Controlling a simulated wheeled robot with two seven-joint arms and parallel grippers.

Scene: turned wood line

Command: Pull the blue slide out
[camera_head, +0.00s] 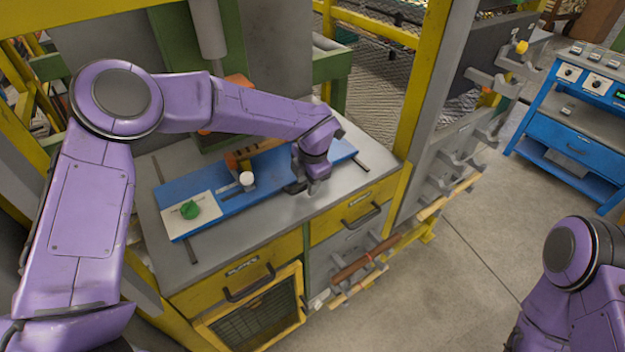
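The blue slide (230,200) is a long flat blue plate lying across the grey bench top, running from lower left to upper right. A pale plate with a green knob (190,210) is at its left end. A white knob (247,179) stands near its middle. My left gripper (304,188) points down at the front edge of the slide's right half. Its dark fingers are small and partly hidden by the wrist, so I cannot tell whether they touch the slide or are open. Only part of my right arm shows at lower right; its gripper is out of view.
The bench (215,255) has yellow drawers with dark handles. A wooden block with orange parts (240,160) sits behind the white knob, under a grey machine column. A yellow post (425,90) and a rack with wooden bars stand right. Beyond is a blue cabinet (570,140); the floor between is clear.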

